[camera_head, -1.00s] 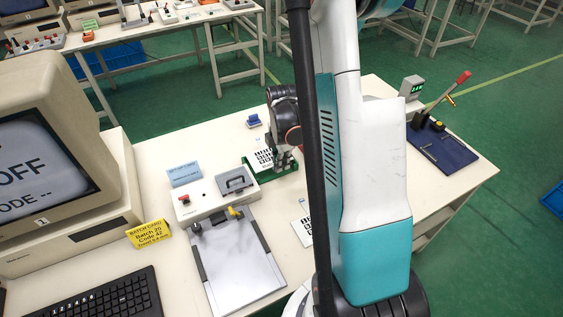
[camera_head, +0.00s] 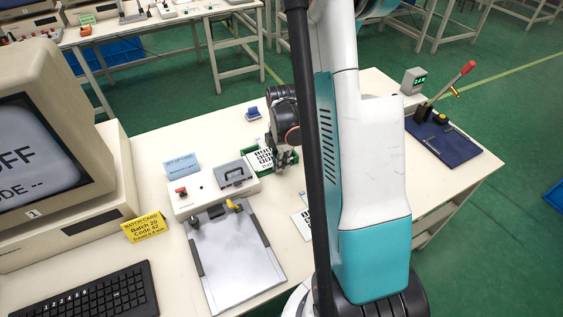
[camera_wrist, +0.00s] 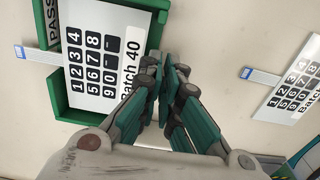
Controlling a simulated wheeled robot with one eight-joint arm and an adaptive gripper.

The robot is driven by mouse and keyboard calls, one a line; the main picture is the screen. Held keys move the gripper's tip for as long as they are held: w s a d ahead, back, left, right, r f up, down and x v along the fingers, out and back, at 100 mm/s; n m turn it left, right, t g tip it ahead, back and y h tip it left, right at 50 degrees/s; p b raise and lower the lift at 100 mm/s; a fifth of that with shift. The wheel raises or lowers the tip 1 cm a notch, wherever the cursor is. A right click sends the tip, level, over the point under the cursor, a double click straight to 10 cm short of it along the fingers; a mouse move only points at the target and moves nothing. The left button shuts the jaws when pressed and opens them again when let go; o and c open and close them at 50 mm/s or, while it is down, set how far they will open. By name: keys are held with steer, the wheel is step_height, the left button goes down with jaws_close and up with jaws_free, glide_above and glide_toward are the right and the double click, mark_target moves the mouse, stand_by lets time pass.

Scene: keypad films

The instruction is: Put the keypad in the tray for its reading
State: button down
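A white keypad with black number keys and the print "Batch 40" (camera_wrist: 85,70) lies face up over a green tray (camera_wrist: 70,112) marked PASS, inside its walls as seen from above. Its blue-ended tail sticks out past the left wall. I cannot tell whether it rests on the tray floor. The keypad (camera_head: 261,160) also shows in the head view, left of my gripper (camera_head: 285,158). In the wrist view my gripper (camera_wrist: 170,75) has its fingertips close together at the keypad's printed edge and appears shut on it. The fingers hide part of that edge.
Another keypad (camera_wrist: 290,90) lies on the bare table right of the tray. A console (camera_head: 215,189) with a grey plate (camera_head: 235,262) stands left. A yellow batch card (camera_head: 145,227) is near the monitor (camera_head: 45,145). A blue lever press (camera_head: 442,140) and a small green-lit display (camera_head: 414,80) are right.

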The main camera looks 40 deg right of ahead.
steer(key=shift+f+b, duration=0.35)
stand_by(0.3)
steer(key=c, duration=1.7)
jaws_free()
step_height(320, 180, up, 12)
steer(key=shift+r, duration=0.1)
